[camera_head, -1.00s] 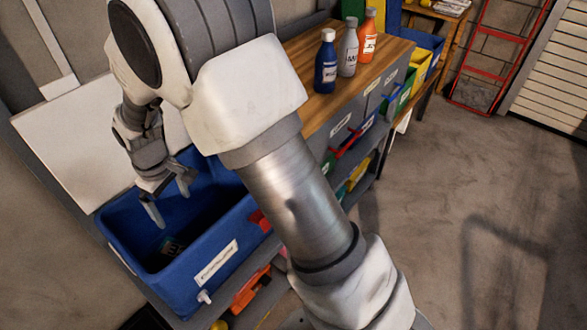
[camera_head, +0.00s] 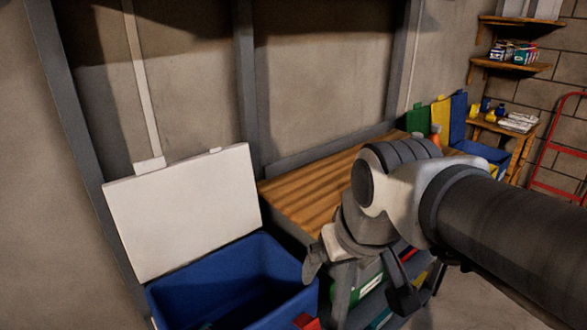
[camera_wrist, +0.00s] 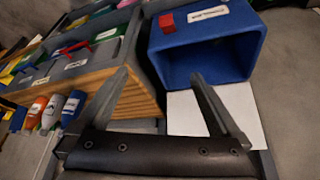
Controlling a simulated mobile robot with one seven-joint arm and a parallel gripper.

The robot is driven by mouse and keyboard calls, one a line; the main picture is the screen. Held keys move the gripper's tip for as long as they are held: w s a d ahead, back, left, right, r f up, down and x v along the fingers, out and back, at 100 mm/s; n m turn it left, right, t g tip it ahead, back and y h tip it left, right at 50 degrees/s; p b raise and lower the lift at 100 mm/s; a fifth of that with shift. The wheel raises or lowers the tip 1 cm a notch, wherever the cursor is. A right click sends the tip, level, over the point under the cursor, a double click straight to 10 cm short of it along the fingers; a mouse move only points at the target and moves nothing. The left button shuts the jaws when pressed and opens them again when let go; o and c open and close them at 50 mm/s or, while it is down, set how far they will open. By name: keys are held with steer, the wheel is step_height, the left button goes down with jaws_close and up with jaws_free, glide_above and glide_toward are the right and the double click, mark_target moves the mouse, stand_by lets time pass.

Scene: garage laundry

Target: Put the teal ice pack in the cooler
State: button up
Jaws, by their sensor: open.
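The blue cooler (camera_head: 290,310) stands at the lower left of the head view with its white lid (camera_head: 185,215) raised behind it. In the wrist view the cooler (camera_wrist: 165,60) is at the upper right, beside the lid (camera_wrist: 235,105). My gripper (camera_head: 358,285) is open and empty, to the right of the cooler and outside it. Its two spread fingers also show in the wrist view (camera_wrist: 160,80). The teal ice pack cannot be made out now; the visible cooler interior is dark and its floor is mostly cut off. A small teal-marked item lay inside it one second ago.
A wooden worktop (camera_head: 310,195) runs right of the cooler, with coloured bins below. Blue, white and orange bottles (camera_wrist: 38,108) show at the left of the wrist view. A wooden side table (camera_head: 505,130) and a red ladder-like frame (camera_head: 557,190) stand farther right.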

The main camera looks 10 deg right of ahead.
steer(key=shift+m+t+h, duration=0.3)
steer(key=shift+m, duration=0.5)
steer(key=shift+s+d+f, duration=0.1)
steer(key=shift+s+d, duration=0.5)
steer(key=shift+s, duration=0.35)
steer(key=shift+s+d+f, duration=0.1)
steer(key=shift+s+d, duration=0.45)
steer(key=shift+s, duration=0.4)
step_height(320, 180, up, 14)
steer(key=p, duration=1.4)
